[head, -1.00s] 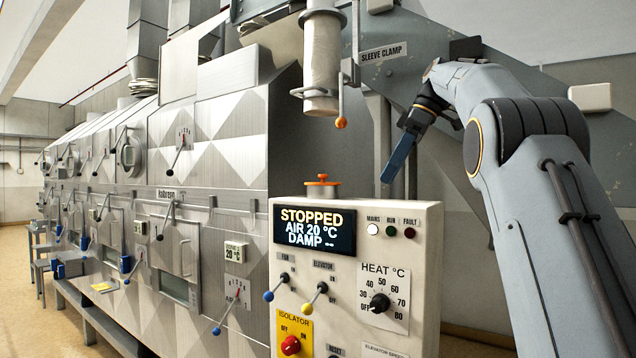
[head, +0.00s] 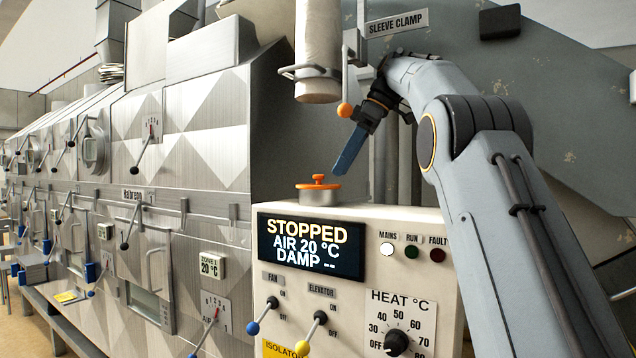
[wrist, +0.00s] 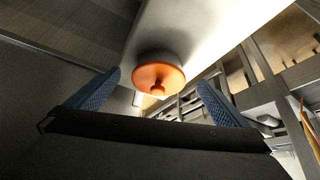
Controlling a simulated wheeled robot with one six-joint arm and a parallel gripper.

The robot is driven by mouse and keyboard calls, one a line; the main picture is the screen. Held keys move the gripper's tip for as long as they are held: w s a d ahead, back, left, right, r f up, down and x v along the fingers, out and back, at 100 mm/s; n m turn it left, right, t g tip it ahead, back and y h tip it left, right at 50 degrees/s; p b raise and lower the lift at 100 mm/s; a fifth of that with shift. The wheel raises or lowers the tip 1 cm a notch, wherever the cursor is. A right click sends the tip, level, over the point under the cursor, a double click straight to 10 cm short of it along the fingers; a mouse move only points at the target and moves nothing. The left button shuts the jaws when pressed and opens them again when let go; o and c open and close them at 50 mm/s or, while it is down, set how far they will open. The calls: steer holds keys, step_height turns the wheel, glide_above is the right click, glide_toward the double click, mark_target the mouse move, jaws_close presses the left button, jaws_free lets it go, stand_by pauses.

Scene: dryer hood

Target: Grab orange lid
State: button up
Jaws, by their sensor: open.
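The orange lid (head: 319,183) sits on a short metal canister (head: 320,196) on or just behind the top of the control box. It has a small raised knob. In the head view my gripper (head: 350,152) is above and to the right of the lid, its blue fingers slanting down toward it, apart from it. In the wrist view the orange lid (wrist: 158,79) lies ahead between the two spread blue fingers of my gripper (wrist: 159,90), with nothing held.
The control box (head: 450,300) with its display (head: 311,246) stands below the lid. A hanging sleeve pipe (head: 318,50) and the orange-ended clamp lever (head: 345,109) are above and close to my gripper. The dryer's metal wall (head: 200,140) is at left.

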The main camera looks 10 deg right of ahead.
mark_target(319, 181)
steer(key=shift+w+a+p, duration=0.2)
steer(key=shift+w+a, duration=0.05)
steer(key=shift+a, duration=0.4)
steer(key=shift+w+a+p, duration=0.15)
steer(key=shift+w+a, duration=0.05)
steer(key=shift+a, duration=0.45)
steer(key=a, duration=0.1)
steer(key=w+a+f+p, duration=0.1)
steer(key=shift+a, duration=0.35)
steer(key=shift+p+x, duration=0.3)
steer(key=shift+x, duration=0.55)
steer(key=shift+d, duration=0.1)
steer(key=shift+c, duration=0.3)
steer(key=c, duration=0.8)
